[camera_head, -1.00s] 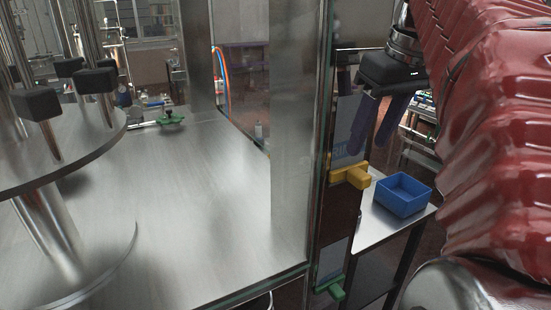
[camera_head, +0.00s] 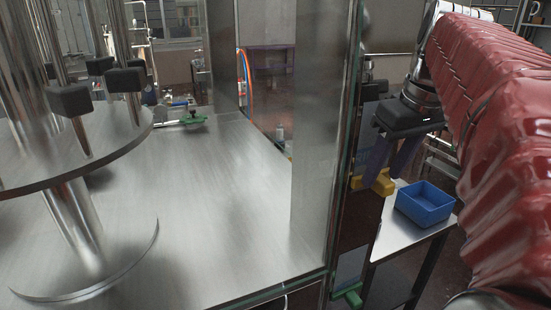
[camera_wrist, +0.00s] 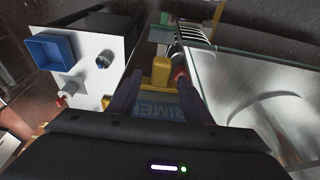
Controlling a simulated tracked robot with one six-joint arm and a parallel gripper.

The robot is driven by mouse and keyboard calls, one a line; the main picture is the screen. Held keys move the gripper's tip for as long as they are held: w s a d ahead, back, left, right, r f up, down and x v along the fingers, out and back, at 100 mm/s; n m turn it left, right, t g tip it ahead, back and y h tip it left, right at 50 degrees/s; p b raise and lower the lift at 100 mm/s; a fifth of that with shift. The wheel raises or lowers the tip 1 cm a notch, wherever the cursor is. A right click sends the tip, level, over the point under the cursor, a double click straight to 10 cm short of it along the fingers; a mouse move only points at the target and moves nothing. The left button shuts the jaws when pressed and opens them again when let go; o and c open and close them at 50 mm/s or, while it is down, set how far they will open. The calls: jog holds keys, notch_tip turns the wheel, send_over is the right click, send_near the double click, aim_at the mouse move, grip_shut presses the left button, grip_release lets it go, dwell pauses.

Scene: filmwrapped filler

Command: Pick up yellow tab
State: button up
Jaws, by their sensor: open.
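The yellow tab (camera_head: 373,183) sticks out from the narrow dark side of the glass-and-metal cabinet in the head view. My gripper (camera_head: 388,166) has purple fingers and is open. Its fingertips are level with the tab, right beside or around it; the head view does not show which. In the wrist view the yellow tab (camera_wrist: 160,72) lies ahead, between the lines of the two open fingers of my gripper (camera_wrist: 160,86). I see no clear contact.
A green tab (camera_head: 349,295) sits lower on the same cabinet side. A blue bin (camera_head: 424,203) stands on a small side table (camera_head: 392,240) to the right. A blue lettered label (camera_wrist: 160,108) shows between the fingers. Several metal rods stand inside the cabinet at left.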

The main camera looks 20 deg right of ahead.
jog(key=shift+w+f, duration=0.1)
jog(key=shift+f, duration=0.25)
jog(key=shift+c, duration=0.3)
grip_shut()
dwell(0.4)
